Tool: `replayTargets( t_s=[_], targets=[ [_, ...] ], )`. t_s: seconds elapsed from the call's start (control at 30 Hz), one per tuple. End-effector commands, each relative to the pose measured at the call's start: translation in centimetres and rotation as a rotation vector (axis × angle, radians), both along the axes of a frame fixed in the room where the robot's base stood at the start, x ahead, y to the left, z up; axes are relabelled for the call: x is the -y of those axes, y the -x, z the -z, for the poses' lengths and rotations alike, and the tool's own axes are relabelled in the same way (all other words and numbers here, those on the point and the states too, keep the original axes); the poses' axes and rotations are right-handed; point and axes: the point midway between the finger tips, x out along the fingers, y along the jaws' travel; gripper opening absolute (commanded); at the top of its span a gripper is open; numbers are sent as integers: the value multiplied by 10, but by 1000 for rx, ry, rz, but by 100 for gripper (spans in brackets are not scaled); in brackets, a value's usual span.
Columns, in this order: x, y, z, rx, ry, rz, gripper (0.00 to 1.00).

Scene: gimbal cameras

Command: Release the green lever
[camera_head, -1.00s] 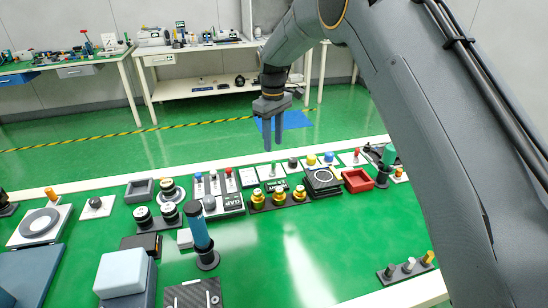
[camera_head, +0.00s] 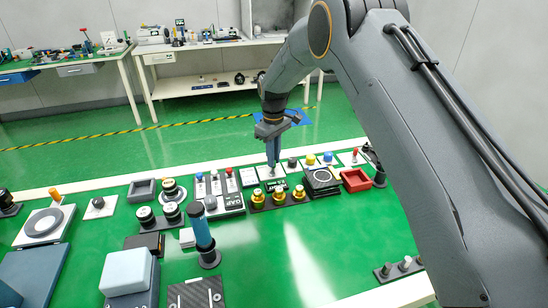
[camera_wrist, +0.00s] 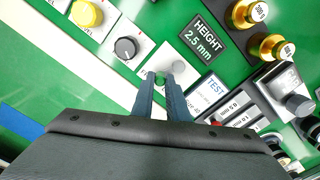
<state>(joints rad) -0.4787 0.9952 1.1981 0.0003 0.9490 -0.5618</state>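My gripper (camera_head: 273,165) points down over the far row of devices in the head view. In the wrist view its two dark fingers (camera_wrist: 160,80) are apart, with a narrow gap between them. A small green piece, seemingly the green lever (camera_wrist: 160,78), shows between the fingertips, on a white plate (camera_wrist: 146,66). A pale round part (camera_wrist: 178,66) is beside the right fingertip. I cannot tell whether the fingers touch the lever. In the head view the gripper hides the lever.
A black dial (camera_wrist: 126,47) and a yellow button (camera_wrist: 86,13) are close on the left. A HEIGHT display (camera_wrist: 200,38), a TEST panel (camera_wrist: 208,88) and gold knobs (camera_head: 278,195) are close by. A red tray (camera_head: 355,180) stands further right.

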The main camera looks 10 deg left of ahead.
Motion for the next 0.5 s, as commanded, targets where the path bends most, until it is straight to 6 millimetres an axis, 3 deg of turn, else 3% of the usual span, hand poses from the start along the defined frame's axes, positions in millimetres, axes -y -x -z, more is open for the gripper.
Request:
replayTargets(
  t_s=[0.07,0.5],
  targets=[
    [0,0,0,1,0,0,0],
    [5,-1,0,1,0,146,0]
  ],
)
